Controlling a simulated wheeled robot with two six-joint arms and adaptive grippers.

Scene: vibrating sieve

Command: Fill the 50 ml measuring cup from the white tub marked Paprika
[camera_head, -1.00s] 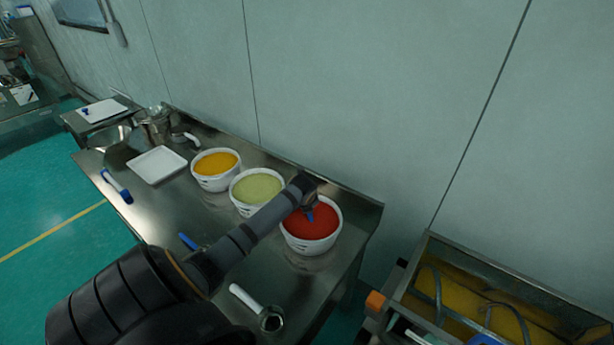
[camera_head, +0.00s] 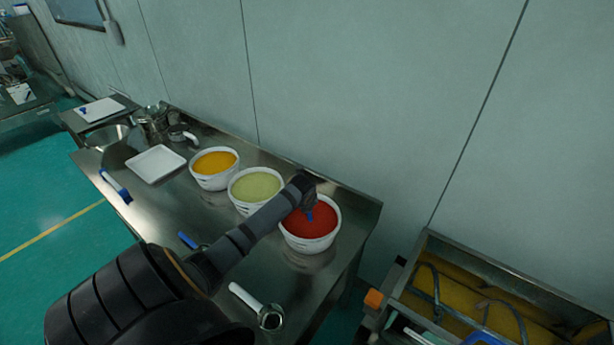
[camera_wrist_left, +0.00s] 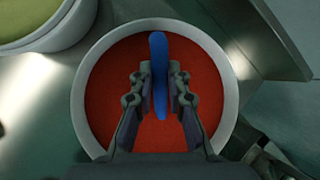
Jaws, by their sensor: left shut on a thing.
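A white tub (camera_head: 310,244) of red powder stands at the right end of the steel table; the marks on its side are too small to read. My left gripper (camera_head: 309,209) is over this tub, pointing down into it. In the left wrist view my left gripper (camera_wrist_left: 160,88) is shut on a blue handle (camera_wrist_left: 159,60) in front of the red powder (camera_wrist_left: 105,95). What is at the handle's lower end is hidden, so I cannot tell whether it is the 50 ml cup. A metal cup with a white handle (camera_head: 246,296) lies at the table's front. My right gripper is not in view.
White tubs of green powder (camera_head: 256,187) and orange powder (camera_head: 214,164) stand left of the red one. A white tray (camera_head: 156,164) and blue-handled tools (camera_head: 115,184) lie farther left. The wall is close behind. A machine with yellow contents (camera_head: 460,300) stands at right.

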